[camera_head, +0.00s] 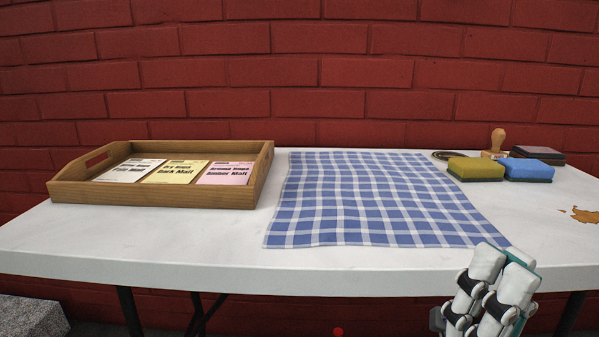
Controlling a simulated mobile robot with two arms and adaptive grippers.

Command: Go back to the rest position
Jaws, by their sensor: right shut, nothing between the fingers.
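My right gripper (505,262) is at the lower right of the head view, in front of the table's front edge and near the front right corner of the cloth. Its fingers are shut together with nothing between them. It touches nothing that I can see. My left gripper is not in the head view.
A white table (150,235) stands against a red brick wall. It bears a wooden tray (160,197) with three labelled packets, a blue checked cloth (375,200), a yellow sponge (475,169), a blue sponge (527,170), a wooden-handled stamp (497,140) and a brown stain (585,215).

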